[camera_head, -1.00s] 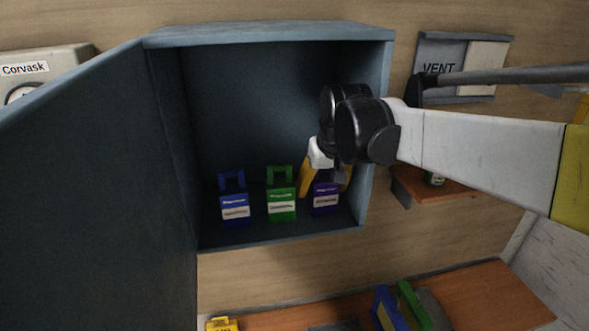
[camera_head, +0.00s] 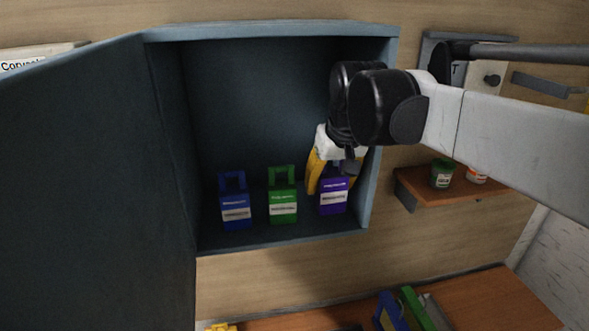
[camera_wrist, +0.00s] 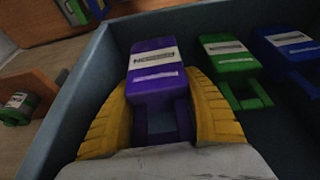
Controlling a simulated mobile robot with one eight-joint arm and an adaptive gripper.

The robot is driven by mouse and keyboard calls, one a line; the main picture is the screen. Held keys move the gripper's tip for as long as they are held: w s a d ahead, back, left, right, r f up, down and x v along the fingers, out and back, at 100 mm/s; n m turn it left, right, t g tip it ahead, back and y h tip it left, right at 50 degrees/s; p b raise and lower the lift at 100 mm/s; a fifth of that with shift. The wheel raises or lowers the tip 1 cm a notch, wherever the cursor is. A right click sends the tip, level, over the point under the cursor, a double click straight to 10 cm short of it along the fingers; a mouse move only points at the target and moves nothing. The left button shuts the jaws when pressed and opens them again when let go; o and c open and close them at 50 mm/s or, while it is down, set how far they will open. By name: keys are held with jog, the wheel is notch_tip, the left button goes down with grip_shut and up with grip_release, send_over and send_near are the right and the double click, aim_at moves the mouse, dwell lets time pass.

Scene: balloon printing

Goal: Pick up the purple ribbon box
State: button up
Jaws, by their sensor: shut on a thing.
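The purple ribbon box (camera_head: 333,197) stands upright at the right end of the open blue-grey cabinet, close to its right wall. My gripper (camera_head: 333,178) has its yellow fingers on either side of the box's upper part. In the wrist view the purple box (camera_wrist: 153,72) sits between the two yellow fingers (camera_wrist: 160,115), which close around its handle end. The gripper is shut on it. Whether the box's base touches the cabinet floor is hard to tell.
A green box (camera_head: 283,207) and a blue box (camera_head: 235,209) stand to the left in the cabinet (camera_head: 270,35). The cabinet door (camera_head: 95,190) hangs open at left. A small shelf (camera_head: 440,192) with containers is to the right. A wooden table (camera_head: 480,300) lies below.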

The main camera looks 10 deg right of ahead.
jog(key=s+b, duration=0.2)
jog(key=s, duration=1.3)
jog(key=shift+d+b, duration=0.15)
jog(key=shift+b, duration=0.25)
jog(key=shift+s+r, duration=0.1)
